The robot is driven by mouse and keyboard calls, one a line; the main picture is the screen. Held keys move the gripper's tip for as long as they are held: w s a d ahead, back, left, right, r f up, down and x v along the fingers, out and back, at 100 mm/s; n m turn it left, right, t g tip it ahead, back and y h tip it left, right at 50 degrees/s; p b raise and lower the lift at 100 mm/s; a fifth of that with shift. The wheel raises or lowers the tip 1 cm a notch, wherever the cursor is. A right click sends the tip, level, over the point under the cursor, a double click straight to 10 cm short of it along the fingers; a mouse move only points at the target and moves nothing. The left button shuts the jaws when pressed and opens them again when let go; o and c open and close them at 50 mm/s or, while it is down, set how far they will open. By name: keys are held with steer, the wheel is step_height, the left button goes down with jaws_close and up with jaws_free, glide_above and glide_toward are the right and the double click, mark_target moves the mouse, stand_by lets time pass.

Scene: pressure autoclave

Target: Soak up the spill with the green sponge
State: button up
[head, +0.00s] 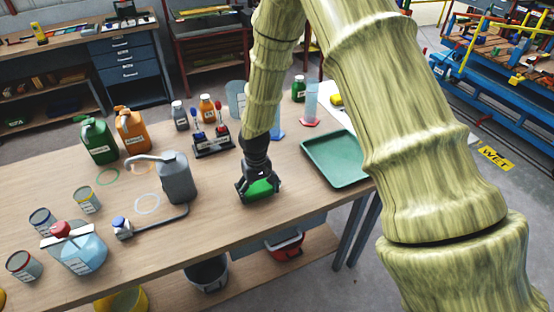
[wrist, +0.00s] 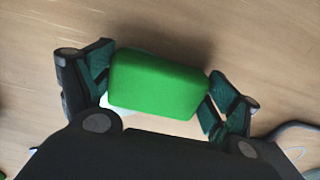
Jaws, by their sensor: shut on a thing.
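My gripper (head: 258,190) is over the wooden table, its fingers pointing down. It is shut on the green sponge (head: 261,187), close to the table top; I cannot tell whether the sponge touches it. In the wrist view the sponge (wrist: 155,84) sits between the two fingers of my gripper (wrist: 158,90), slightly tilted. A whitish patch (wrist: 140,112) shows under the sponge's lower edge; I cannot tell whether it is spill or the sponge's underside. No other spill is clear, and the table directly under the sponge is hidden.
A grey can (head: 176,178) with a spout stands left of my gripper. A green tray (head: 333,160) lies to the right. A small rack (head: 213,146) and several bottles stand behind. The table front near my gripper is clear.

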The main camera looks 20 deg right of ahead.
steer(key=shift+w+d, duration=0.1)
steer(key=shift+d, duration=0.65)
steer(key=shift+w+d+p, duration=0.1)
steer(key=shift+d+p, duration=0.5)
steer(key=shift+d, duration=2.55)
steer(key=shift+d+r+p, duration=0.1)
steer(key=shift+p, duration=0.2)
step_height(320, 180, up, 2)
steer(key=shift+w+r, duration=0.1)
steer(key=shift+r+p, duration=0.3)
steer(key=shift+p, duration=0.1)
steer(key=shift+r+p, duration=1.75)
steer(key=shift+r, duration=0.85)
